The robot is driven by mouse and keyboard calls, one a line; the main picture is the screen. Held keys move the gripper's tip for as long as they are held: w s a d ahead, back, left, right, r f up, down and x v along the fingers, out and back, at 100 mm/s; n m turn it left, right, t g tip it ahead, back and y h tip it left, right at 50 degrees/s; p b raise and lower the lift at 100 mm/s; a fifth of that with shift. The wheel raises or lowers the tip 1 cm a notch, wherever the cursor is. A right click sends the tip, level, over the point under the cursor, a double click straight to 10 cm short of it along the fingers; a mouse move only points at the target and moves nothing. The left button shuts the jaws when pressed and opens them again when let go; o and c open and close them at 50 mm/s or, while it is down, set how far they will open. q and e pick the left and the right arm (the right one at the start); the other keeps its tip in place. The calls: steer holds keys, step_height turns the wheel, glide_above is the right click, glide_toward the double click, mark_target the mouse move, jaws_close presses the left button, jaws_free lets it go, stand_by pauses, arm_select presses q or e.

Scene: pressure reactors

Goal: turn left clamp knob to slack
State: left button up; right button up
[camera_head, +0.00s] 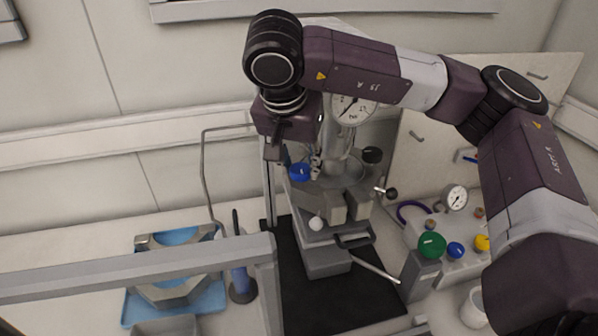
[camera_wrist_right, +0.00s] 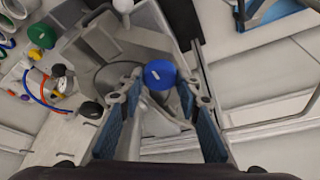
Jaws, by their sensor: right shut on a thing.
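The pressure reactor (camera_head: 330,185) stands on a black mat, with a round dial gauge (camera_head: 352,108) on top. A blue knob (camera_head: 300,173) sits at the left side of its head. In the right wrist view the blue knob (camera_wrist_right: 160,74) lies between the two fingers of my right gripper (camera_wrist_right: 162,84). That gripper is shut on it from above, with a finger on each side. In the head view my right gripper (camera_head: 292,158) is partly hidden behind its wrist. A black knob (camera_head: 372,155) sits at the reactor head's right side. My left gripper is not in view.
A panel on the right holds a green knob (camera_head: 432,245), a small blue knob (camera_head: 455,250), a yellow knob (camera_head: 482,243) and a gauge (camera_head: 454,198). A blue tray (camera_head: 130,310) lies at the left. A grey frame (camera_head: 150,265) crosses the lower left.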

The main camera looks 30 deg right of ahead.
steer(key=shift+n+y+b, duration=0.3)
steer(key=shift+n, duration=0.3)
steer(key=o, duration=1.2)
steer(key=shift+c, duration=0.2)
steer(key=v, duration=1.2)
steer(key=shift+s, duration=0.15)
